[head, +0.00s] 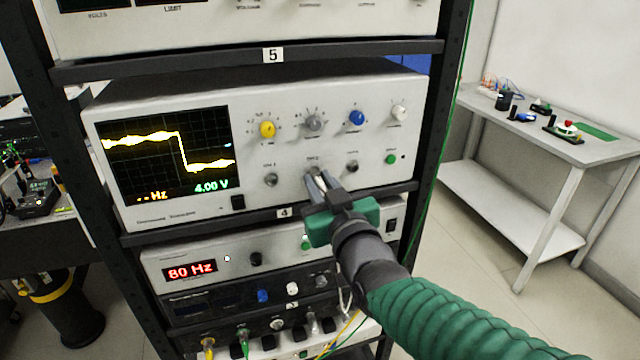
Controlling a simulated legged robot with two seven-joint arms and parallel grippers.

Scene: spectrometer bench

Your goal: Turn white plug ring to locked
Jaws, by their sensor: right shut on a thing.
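My right gripper (319,182) reaches up from the lower right to the middle socket in the lower row of the oscilloscope's front panel (300,152). Its fingers are shut on a small pale thing at that socket, which I take to be the white plug ring. The fingers hide most of it, so I cannot tell how the ring is turned. A white cable (346,300) hangs below behind my right arm. My left gripper is not in view.
Bare sockets flank the gripper at left (270,180) and right (352,167). Knobs sit above, including a yellow one (267,129) and a blue one (357,118). Below are an 80 Hz unit (190,271) and plugged cables. A side table (510,205) stands right.

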